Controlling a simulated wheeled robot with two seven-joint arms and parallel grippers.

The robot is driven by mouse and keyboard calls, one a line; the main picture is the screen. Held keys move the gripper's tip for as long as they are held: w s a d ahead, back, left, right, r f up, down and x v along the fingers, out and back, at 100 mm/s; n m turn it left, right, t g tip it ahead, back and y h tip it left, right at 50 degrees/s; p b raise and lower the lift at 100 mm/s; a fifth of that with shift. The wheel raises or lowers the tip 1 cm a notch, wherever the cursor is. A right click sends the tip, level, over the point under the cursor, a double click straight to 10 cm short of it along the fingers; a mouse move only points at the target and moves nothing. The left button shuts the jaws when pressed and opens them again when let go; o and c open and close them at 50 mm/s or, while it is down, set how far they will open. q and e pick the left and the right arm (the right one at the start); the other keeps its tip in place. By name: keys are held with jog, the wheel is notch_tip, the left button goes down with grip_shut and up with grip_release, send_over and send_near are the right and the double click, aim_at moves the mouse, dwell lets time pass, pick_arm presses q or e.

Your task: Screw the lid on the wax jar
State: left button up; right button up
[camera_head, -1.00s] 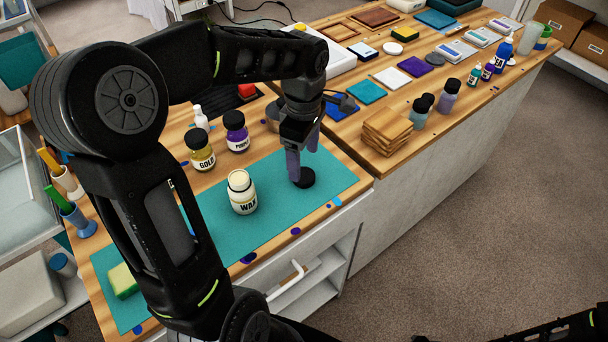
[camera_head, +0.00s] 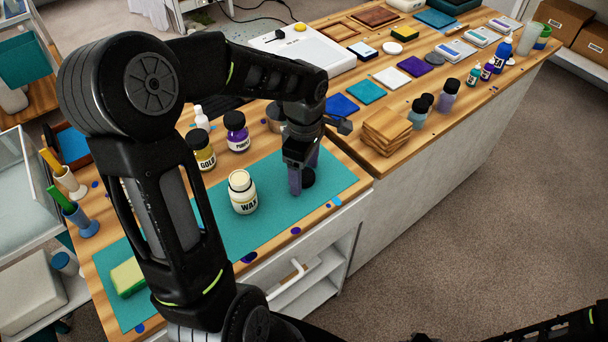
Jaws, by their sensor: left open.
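The wax jar (camera_head: 242,198) stands upright and uncovered on the teal mat (camera_head: 262,222), with cream wax showing at its mouth. A black round lid (camera_head: 309,178) lies on the mat to the right of the jar. My left gripper (camera_head: 303,179) points down at the lid, with its fingers open. One finger stands at the lid's left side and partly hides it. Whether the fingers touch the lid cannot be told. Of my right arm only a dark part shows at the bottom right; its gripper is out of view.
The gold jar (camera_head: 201,150) and purple jar (camera_head: 237,132) stand behind the wax jar. A yellow-green sponge (camera_head: 127,277) lies on the mat's left end. Stacked wooden coasters (camera_head: 386,132) and dark-capped bottles stand to the right. The mat between jar and lid is clear.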

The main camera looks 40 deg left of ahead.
aim_at(304, 175)
pick_arm(q)
jog(key=c, duration=1.4)
notch_tip(304, 175, up, 10)
jog(key=shift+b, duration=0.35)
dwell(0.3)
